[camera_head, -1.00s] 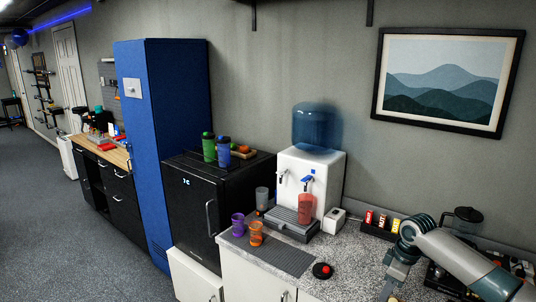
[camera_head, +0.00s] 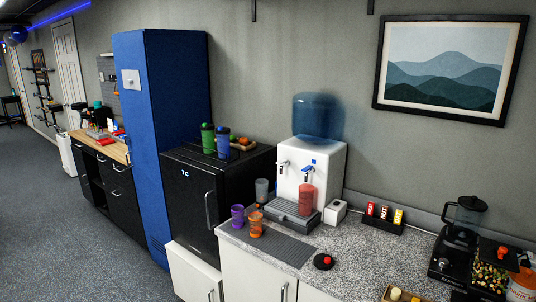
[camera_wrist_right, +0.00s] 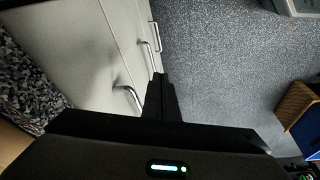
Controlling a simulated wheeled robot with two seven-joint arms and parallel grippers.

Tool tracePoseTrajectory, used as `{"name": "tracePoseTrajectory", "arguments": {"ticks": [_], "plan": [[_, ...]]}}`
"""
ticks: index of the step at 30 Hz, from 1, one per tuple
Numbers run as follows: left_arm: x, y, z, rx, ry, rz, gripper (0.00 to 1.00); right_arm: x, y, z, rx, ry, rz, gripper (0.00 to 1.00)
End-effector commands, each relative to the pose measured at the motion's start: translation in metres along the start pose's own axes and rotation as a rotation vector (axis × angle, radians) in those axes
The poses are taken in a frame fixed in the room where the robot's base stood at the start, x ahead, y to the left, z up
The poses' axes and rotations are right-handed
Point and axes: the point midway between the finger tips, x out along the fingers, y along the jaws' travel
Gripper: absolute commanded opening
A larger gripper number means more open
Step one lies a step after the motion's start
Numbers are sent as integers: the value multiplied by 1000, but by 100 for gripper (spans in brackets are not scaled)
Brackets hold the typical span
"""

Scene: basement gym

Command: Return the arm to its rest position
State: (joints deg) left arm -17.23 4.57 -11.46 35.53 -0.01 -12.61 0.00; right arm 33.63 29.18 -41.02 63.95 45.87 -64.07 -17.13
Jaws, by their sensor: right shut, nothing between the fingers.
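My right gripper (camera_wrist_right: 162,88) shows in the right wrist view, its dark fingers shut together with nothing between them. It hangs over the grey floor beside the white cabinet fronts (camera_wrist_right: 105,50) and their metal handles. In the head view neither arm nor gripper shows.
The speckled counter (camera_head: 290,262) holds purple (camera_head: 238,216) and orange (camera_head: 256,224) cups on a grey mat, a black disc with a red knob (camera_head: 323,262), a snack-bar holder (camera_head: 378,222) and a blender (camera_head: 464,220). The floor (camera_head: 90,250) at left is clear.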

Motion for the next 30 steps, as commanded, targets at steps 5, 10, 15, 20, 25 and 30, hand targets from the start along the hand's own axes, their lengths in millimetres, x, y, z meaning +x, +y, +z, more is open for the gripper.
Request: {"name": "tracePoseTrajectory", "arguments": {"ticks": [5,10,15,20,25,30], "plan": [[21,0,2,0,0,0,0,88,-32,63,89,-2,24,0],[34,0,3,0,0,0,0,153,-65,127,160,-11,49,0],[48,1,4,0,0,0,0,208,-105,197,217,-30,69,0],[59,1,5,0,0,0,0,249,-149,265,259,-52,81,0],[72,1,6,0,0,0,0,283,-201,339,294,-80,88,0],[83,1,7,0,0,0,0,306,-258,414,323,-113,87,0]]}}
